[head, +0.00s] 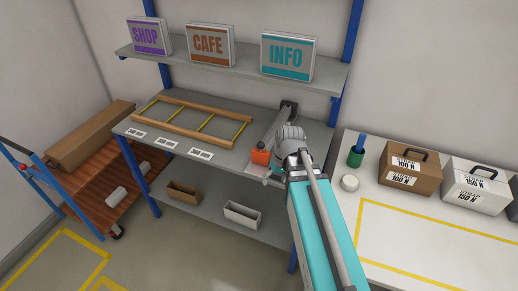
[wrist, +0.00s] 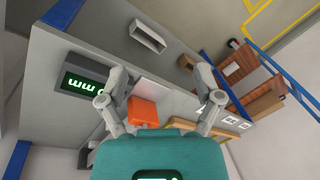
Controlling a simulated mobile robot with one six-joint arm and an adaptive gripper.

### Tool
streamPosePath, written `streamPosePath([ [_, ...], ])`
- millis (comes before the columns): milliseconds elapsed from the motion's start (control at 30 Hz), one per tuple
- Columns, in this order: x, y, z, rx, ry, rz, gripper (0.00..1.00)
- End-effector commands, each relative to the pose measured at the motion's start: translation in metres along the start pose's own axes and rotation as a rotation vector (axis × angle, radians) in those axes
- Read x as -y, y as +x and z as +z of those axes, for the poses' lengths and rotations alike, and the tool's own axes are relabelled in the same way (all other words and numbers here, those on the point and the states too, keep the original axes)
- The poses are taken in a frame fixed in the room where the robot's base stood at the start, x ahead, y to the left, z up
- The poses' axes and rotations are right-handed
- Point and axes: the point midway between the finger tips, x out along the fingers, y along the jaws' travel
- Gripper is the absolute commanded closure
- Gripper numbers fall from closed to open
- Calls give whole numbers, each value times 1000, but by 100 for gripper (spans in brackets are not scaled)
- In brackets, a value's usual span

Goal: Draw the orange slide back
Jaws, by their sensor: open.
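The orange slide (head: 261,156) is a small block with a dark knob on top. In the wrist view the orange slide (wrist: 142,111) shows between my two fingers, closer to the left one. My gripper (wrist: 161,80) is open, with nothing held. In the head view my gripper (head: 272,177) is beside the slide, partly hidden by my arm. I cannot tell whether a finger touches the slide.
A dark box with a green display (wrist: 85,84) is beside the left finger. A wooden frame with yellow bars (head: 190,119) lies on the bench to the left. Signs stand on the upper shelf (head: 230,66). A white table (head: 430,225) with cases stands right.

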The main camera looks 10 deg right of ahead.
Motion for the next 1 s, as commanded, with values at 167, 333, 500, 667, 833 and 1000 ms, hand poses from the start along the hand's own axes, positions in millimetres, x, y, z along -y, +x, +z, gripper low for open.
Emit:
streamPosePath([
  [167, -18, 15, -42, -68, -157, -177, 16],
  [333, -37, 16, -78, -189, -327, -336, 16],
  [500, -65, 10, -111, -356, -495, -463, 16],
  [667, -96, -2, -139, -545, -644, -542, 16],
  [833, -125, -18, -157, -723, -765, -577, 16],
  [1000, -141, -28, -165, -827, -829, -584, 16],
])
